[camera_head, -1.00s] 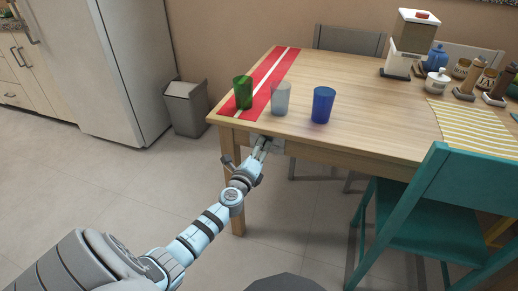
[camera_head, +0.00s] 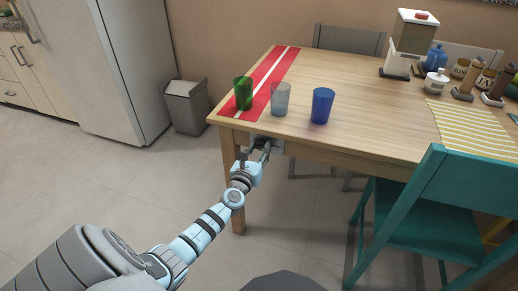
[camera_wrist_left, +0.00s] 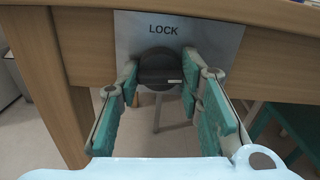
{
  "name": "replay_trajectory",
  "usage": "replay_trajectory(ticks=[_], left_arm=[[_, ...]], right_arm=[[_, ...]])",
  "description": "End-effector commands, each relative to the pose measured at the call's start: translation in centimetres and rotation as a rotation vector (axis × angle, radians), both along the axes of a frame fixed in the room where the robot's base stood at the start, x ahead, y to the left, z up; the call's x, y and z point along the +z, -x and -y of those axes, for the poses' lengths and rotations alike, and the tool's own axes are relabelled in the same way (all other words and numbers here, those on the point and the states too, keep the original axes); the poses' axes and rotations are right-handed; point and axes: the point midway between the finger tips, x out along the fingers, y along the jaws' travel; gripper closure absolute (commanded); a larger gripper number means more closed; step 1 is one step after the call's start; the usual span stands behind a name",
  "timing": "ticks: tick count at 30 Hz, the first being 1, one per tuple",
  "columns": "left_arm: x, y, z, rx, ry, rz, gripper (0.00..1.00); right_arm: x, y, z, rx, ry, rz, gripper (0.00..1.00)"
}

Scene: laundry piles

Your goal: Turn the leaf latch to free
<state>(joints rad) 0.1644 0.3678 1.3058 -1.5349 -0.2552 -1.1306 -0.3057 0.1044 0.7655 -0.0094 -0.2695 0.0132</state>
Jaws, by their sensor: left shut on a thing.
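The leaf latch is a dark round knob (camera_wrist_left: 160,69) on a grey metal plate (camera_wrist_left: 205,32) marked LOCK, on the table's side just under the top. A short white mark on the knob lies roughly level, on its right side. My left gripper (camera_wrist_left: 160,78) is shut on the knob, one finger on each side. In the head view my left gripper (camera_head: 260,150) reaches the plate (camera_head: 278,146) below the table edge; the knob is hidden there. My right gripper is not in view.
The wooden table (camera_head: 350,75) bears a green cup (camera_head: 243,93), a clear cup (camera_head: 280,99) and a blue cup (camera_head: 322,105) near the edge above my gripper. A teal chair (camera_head: 430,210) stands at the right. A grey bin (camera_head: 186,107) stands left of the table.

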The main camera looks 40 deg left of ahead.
Motion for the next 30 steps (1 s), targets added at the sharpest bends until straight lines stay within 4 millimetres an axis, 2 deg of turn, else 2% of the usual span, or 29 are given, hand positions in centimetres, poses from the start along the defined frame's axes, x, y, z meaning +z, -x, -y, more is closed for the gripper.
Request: replay_trajectory(ticks=[9,23,24,27,30], left_arm=[[-0.13,0.04,0.01,0.0,-0.098,-0.037,0.95],[-0.15,0.05,0.0,0.0,-0.111,-0.042,0.95],[-0.15,0.06,-0.01,0.0,-0.111,-0.042,0.64],[-0.12,0.04,0.0,0.0,-0.112,-0.041,0.48],[-0.08,0.03,0.0,0.0,-0.111,-0.041,0.47]], right_arm=[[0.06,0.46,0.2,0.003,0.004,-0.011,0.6],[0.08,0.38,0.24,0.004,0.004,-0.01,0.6],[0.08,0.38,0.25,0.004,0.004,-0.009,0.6],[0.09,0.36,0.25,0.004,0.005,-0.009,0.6],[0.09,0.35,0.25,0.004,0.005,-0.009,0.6]])
